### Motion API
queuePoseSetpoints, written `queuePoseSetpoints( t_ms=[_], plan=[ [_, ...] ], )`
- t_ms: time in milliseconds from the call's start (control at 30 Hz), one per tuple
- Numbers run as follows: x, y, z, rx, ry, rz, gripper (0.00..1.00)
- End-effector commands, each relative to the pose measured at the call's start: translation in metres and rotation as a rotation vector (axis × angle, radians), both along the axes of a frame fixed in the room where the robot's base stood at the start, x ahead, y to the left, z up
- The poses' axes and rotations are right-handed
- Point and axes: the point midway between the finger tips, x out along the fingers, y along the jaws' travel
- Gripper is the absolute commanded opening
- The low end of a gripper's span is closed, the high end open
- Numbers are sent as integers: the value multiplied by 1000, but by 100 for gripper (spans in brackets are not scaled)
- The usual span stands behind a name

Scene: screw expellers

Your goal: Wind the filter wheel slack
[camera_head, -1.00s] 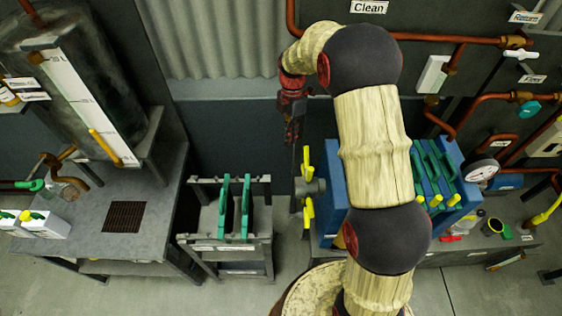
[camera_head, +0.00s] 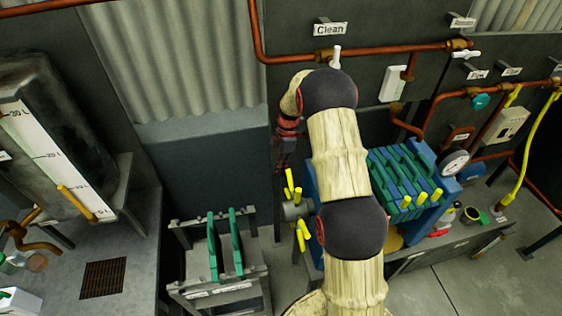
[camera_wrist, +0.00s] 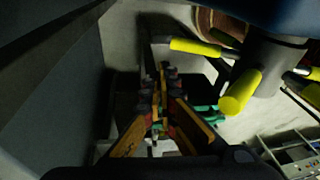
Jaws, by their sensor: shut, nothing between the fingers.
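The filter wheel (camera_head: 296,211) is a grey hub with yellow-gripped spokes on the left end of the blue filter press (camera_head: 310,180). In the wrist view the wheel hub (camera_wrist: 276,62) is at the upper right, with yellow grips (camera_wrist: 240,92) reaching left. My gripper (camera_wrist: 161,76) is shut and empty, left of the nearest grips and apart from them in the picture. In the head view my gripper (camera_head: 283,157) is small and dark, just above the wheel. The far side of the wheel is hidden.
A rack (camera_head: 212,283) with two green plates stands left of the press. Green plates (camera_head: 405,178) fill the press, partly behind my arm. A pressure gauge (camera_head: 455,163) is at its right. A pipe (camera_head: 257,40) and dark wall panel lie behind. Open floor shows at lower right.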

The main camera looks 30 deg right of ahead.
Motion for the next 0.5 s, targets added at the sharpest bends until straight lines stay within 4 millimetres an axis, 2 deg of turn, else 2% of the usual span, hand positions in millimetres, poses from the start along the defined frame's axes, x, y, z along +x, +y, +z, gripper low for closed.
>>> queuePoseSetpoints(
  t_ms=[33, 200, 500],
  plan=[
    [-2, 3, -10, 0, 2, 0, 0],
    [-12, 0, -33, 0, 2, -1, 0],
    [-19, -3, -47, -1, -1, 2, 0]
  ],
)
